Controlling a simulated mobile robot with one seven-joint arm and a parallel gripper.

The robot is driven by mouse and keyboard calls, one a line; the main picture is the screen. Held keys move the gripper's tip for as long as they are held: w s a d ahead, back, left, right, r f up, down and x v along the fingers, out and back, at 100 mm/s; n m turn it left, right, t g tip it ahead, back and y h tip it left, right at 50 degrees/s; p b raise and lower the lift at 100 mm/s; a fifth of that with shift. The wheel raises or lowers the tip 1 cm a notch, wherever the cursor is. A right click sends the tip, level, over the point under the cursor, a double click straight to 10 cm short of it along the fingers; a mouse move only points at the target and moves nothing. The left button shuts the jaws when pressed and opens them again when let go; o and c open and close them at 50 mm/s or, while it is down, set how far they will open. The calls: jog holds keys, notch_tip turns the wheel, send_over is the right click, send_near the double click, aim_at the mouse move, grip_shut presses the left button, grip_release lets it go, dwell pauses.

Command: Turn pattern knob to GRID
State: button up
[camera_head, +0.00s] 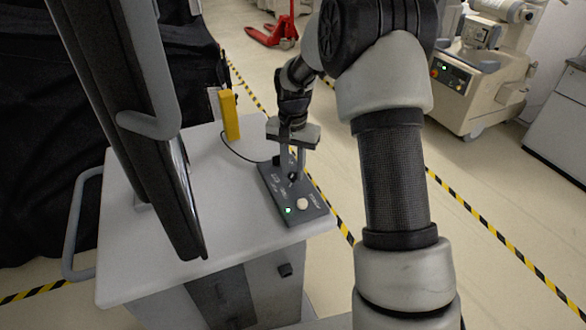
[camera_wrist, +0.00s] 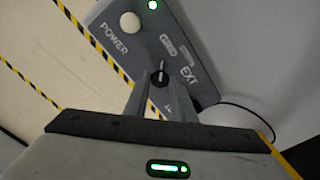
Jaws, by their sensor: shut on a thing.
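The control box (camera_head: 297,205) lies on the cart top in the head view, with a green light and a pale round button at its near end. In the wrist view the box (camera_wrist: 150,35) shows the labels POWER, GRID and EXT; another label is mostly hidden by my fingers. The small dark pattern knob (camera_wrist: 160,78) has a light pointer mark that points up in the picture, roughly toward GRID. My gripper (camera_head: 292,173) reaches down onto the box. Its two fingers, also in the wrist view (camera_wrist: 160,90), are shut on the knob from both sides.
The cart top (camera_head: 140,260) is pale and mostly bare. Another machine (camera_head: 485,75) is at the back right.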

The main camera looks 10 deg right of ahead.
aim_at(293, 174)
dwell(0.3)
jog(key=o, duration=1.1)
jog(key=shift+c, duration=0.2)
notch_tip(293, 174, up, 18)
jog(key=shift+f, duration=0.25)
jog(key=s+r+n+t+p, duration=0.1)
jog(key=s+r+n+t, duration=0.1)
jog(key=s+r, duration=0.45)
jog(key=s+r+n+t+p, duration=0.1)
jog(key=s+r, duration=0.2)
jog(key=s, duration=0.6)
jog(key=s+f+n+t, duration=0.2)
jog(key=s+n, duration=0.1)
jog(key=s, duration=1)
jog(key=shift+s+a+f+n+t+p, duration=0.15)
jog(key=shift+s+f+n+t+p, duration=0.1)
jog(key=shift+n+t+p, duration=0.05)
